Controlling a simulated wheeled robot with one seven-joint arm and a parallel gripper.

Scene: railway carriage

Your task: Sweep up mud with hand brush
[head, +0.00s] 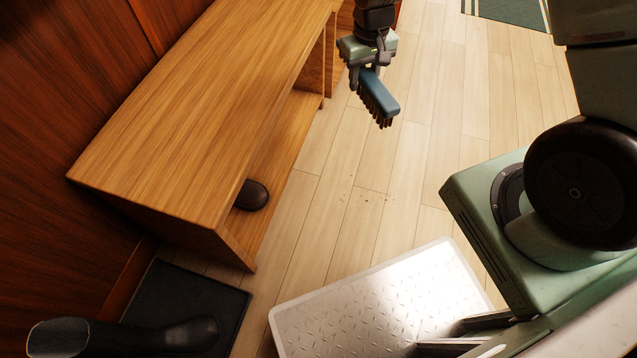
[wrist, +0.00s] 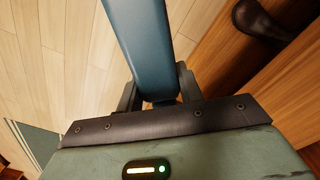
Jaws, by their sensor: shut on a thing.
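My gripper (head: 367,75) is shut on a blue hand brush (head: 378,96) with dark bristles facing down. It holds the brush above the wooden floor beside the bench, and the bristles look clear of the floor. In the wrist view the brush's blue back (wrist: 142,45) reaches away from between the fingers (wrist: 158,90). Small dark mud specks (head: 365,197) lie scattered on the floor planks in the head view, below the brush in the picture. No mud can be made out in the wrist view.
A wooden bench (head: 190,90) with an open lower shelf stands at the left; a dark shoe (head: 252,195) sits inside. A boot (head: 150,338) lies on a black mat (head: 187,300) at bottom left. A metal tread plate (head: 375,305) is at bottom centre. A green rug (head: 508,12) lies at the top.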

